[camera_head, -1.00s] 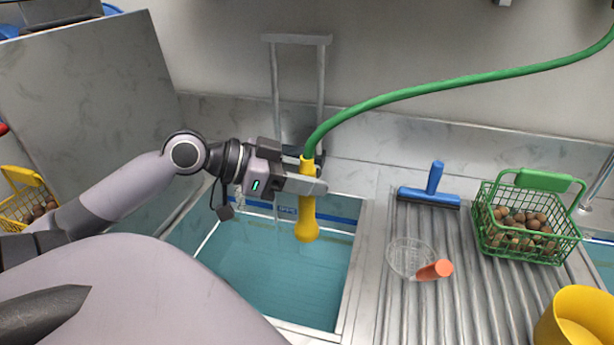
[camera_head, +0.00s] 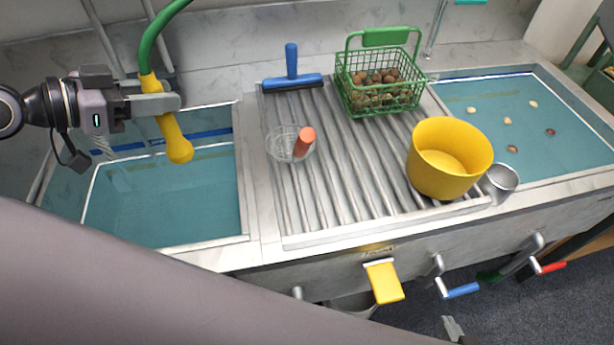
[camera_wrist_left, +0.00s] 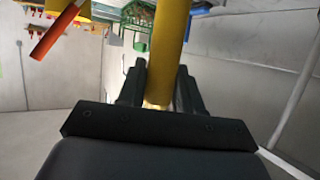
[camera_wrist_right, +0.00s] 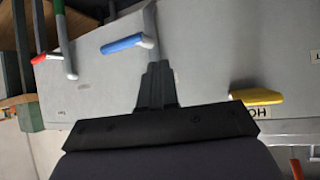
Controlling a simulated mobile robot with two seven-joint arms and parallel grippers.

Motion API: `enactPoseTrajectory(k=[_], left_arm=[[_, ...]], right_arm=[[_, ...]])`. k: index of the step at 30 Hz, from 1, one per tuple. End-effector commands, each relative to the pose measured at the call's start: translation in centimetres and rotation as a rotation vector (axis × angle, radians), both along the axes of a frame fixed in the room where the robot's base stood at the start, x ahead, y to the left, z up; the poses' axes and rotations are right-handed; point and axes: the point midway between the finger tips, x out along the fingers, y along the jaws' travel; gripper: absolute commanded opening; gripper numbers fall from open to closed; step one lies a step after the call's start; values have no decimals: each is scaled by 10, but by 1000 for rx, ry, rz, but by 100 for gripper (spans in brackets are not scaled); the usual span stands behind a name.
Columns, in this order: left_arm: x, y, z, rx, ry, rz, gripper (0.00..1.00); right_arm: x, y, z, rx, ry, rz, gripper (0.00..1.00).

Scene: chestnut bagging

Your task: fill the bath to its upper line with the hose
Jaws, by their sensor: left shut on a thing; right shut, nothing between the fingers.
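My left gripper (camera_head: 160,104) is shut on the yellow nozzle (camera_head: 175,140) of the green hose (camera_head: 152,42). The nozzle points down over the left basin, the bath (camera_head: 243,190), and no stream from it can be made out. The bath holds blue-green water (camera_head: 165,200). A blue band (camera_head: 190,137) runs along its far wall, just above the water. In the left wrist view the yellow nozzle (camera_wrist_left: 172,45) stands between the fingers. My right gripper (camera_wrist_right: 157,88) is shut and empty, just below a blue-handled lever (camera_wrist_right: 122,44) on the sink front.
A yellow lever (camera_head: 384,283), a blue one (camera_head: 460,290) and a red one (camera_head: 552,267) stick out of the sink front. The ribbed drainboard (camera_head: 340,200) holds a squeegee (camera_head: 291,75), a green chestnut basket (camera_head: 378,95) and a yellow bucket (camera_head: 440,175). A second basin (camera_head: 560,125) lies at right.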

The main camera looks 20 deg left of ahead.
Motion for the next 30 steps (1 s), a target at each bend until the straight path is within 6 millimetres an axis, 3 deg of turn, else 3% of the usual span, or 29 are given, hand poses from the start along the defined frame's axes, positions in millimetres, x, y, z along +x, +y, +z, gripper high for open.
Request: enactPoseTrajectory(k=[5, 8, 11, 15, 20, 24, 30], left_arm=[[0, 0, 0, -1, -1, 0, 0], [0, 0, 0, -1, -1, 0, 0], [0, 0, 0, -1, -1, 0, 0], [0, 0, 0, 0, 0, 0, 0], [0, 0, 0, 0, 0, 0, 0], [0, 0, 0, 0, 0, 0, 0], [0, 0, 0, 0, 0, 0, 0]], right_arm=[[7, 6, 8, 31, -8, -1, 0], [19, 20, 23, 111, -9, -4, 0], [35, 43, 50, 241, -6, 4, 0], [53, 87, 101, 459, 15, 71, 0], [57, 145, 164, 630, 57, 264, 0], [51, 183, 190, 599, 87, 470, 0], [38, 217, 205, 437, 109, 751, 0]])
